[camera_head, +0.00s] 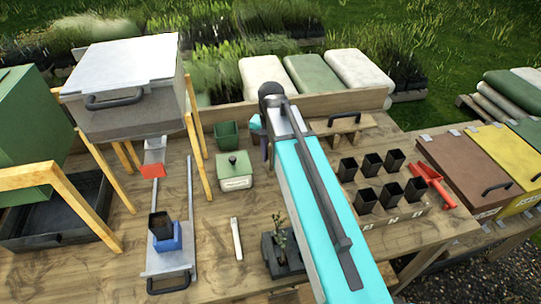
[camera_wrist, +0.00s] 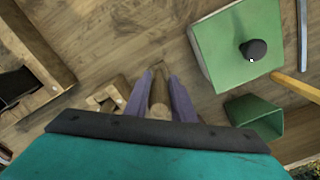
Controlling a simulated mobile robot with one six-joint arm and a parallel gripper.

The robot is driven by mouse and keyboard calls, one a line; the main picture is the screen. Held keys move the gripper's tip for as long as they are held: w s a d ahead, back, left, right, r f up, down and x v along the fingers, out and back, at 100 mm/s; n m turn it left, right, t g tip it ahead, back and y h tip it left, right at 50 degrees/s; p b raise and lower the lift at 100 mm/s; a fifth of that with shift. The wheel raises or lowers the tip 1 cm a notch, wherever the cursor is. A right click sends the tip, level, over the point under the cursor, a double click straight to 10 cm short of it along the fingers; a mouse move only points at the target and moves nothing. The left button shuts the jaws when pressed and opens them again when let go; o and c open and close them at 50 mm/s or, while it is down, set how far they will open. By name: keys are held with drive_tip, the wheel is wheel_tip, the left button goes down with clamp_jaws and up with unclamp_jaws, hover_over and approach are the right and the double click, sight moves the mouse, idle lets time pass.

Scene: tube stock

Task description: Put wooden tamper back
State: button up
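The wooden tamper (camera_wrist: 159,97) shows in the wrist view as a brown rounded piece of wood between my gripper's two purple fingers. My gripper (camera_wrist: 161,76) appears closed on it, with a finger along each side. In the head view my gripper (camera_head: 265,146) is above the table, right of the green lidded box; my arm hides most of it and I cannot make out the tamper there. A small notched wooden stand (camera_wrist: 106,97) is just left of the fingers in the wrist view. The tamper's lower end is not clearly visible.
A green lidded box (camera_head: 235,171) and a green pot (camera_head: 227,134) stand left of my gripper.

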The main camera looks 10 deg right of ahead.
drive_tip(key=o, duration=0.3)
wheel_tip(320, 180, up, 9)
drive_tip(key=p, duration=0.6)
drive_tip(key=shift+r, duration=1.65)
